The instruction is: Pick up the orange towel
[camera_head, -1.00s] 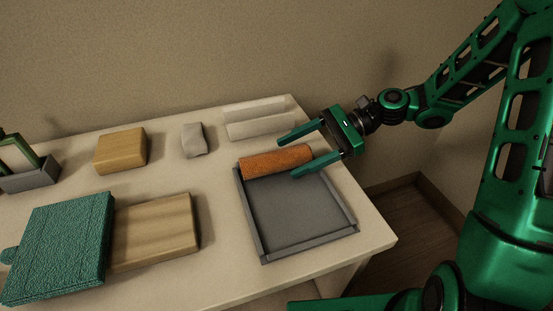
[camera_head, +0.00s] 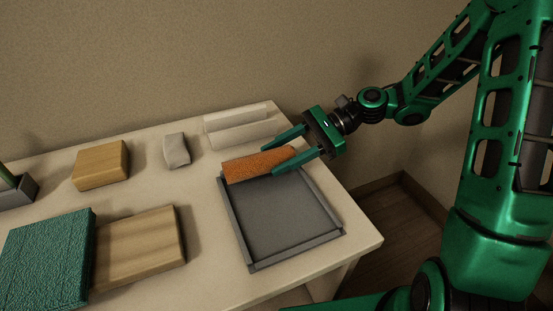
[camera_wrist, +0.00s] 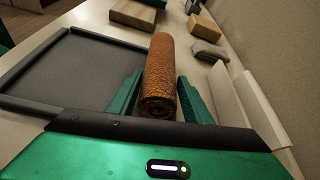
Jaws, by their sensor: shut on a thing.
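The orange towel (camera_head: 250,166) is a rolled cylinder at the back edge of the grey tray (camera_head: 283,260). My gripper (camera_head: 268,160) has its green fingers on either side of the roll, toward its right end, and is shut on it. In the wrist view the towel (camera_wrist: 160,72) lies lengthwise between the two fingers (camera_wrist: 157,95), with its spiral end facing my palm. Whether it is lifted clear of the tray's rim is hard to tell.
Folded white pieces (camera_head: 240,127) lie just behind the towel, close to the far finger. A grey lump (camera_head: 176,150), a wooden block (camera_head: 101,165), a wooden board (camera_head: 142,238) and a teal textured block (camera_head: 45,258) stand to the left. The tray's floor is empty.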

